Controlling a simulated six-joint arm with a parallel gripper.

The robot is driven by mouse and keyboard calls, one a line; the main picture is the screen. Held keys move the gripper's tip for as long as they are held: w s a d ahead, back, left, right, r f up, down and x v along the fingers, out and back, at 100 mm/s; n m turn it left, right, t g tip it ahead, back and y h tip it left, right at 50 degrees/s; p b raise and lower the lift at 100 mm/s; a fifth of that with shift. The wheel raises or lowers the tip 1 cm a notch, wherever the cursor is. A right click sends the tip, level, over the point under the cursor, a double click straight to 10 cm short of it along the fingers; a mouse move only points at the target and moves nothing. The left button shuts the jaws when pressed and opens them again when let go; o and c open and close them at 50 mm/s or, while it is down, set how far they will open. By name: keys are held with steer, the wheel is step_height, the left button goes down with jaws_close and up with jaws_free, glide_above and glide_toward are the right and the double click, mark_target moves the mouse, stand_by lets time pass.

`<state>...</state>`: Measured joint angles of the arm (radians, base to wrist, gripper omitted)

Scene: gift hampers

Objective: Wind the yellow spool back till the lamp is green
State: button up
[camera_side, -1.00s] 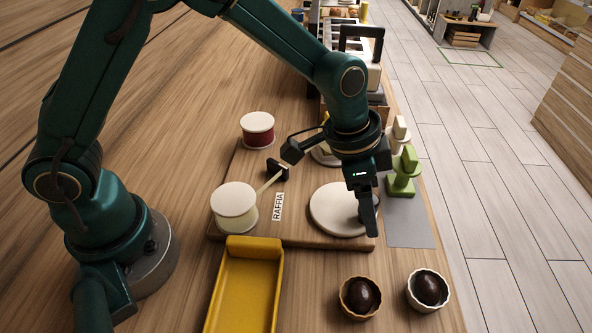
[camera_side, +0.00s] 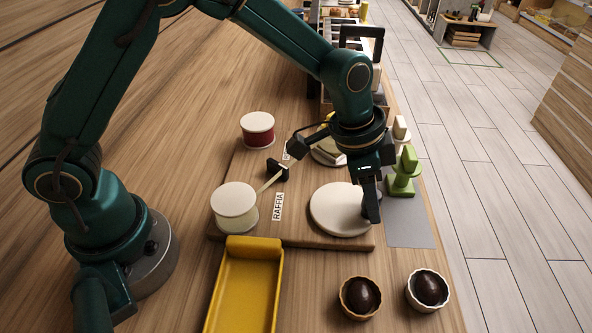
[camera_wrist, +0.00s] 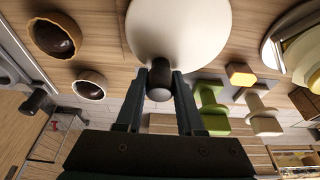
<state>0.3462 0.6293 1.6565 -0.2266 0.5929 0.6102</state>
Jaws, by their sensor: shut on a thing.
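My gripper (camera_wrist: 160,88) is shut on a dark knob (camera_wrist: 160,72) at the edge of a round cream disc (camera_wrist: 180,25). In the side view the disc (camera_side: 335,208) lies at the board's front right, and my gripper (camera_side: 371,212) reaches down at its right edge. A second round piece, with a pale yellow block (camera_side: 328,150), is partly hidden behind my wrist. It may be the same as the pale yellow round piece (camera_wrist: 303,55) in the wrist view. I cannot tell which part is the yellow spool. No lit lamp can be made out.
On the wooden board (camera_side: 290,238), a cream spool (camera_side: 234,205) has a pale strand running to a black guide (camera_side: 278,170). A red spool (camera_side: 257,129) stands behind. A yellow tray (camera_side: 245,285), two bowls (camera_side: 360,297) and a green stamp (camera_side: 405,172) are nearby.

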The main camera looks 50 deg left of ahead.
steer(key=shift+w+a, duration=0.4)
steer(key=shift+w, duration=0.15)
steer(key=shift+w+a, duration=0.35)
steer(key=shift+a, duration=0.1)
steer(key=o, duration=0.9)
steer(key=shift+r, duration=4.5)
steer(key=shift+r, duration=0.1)
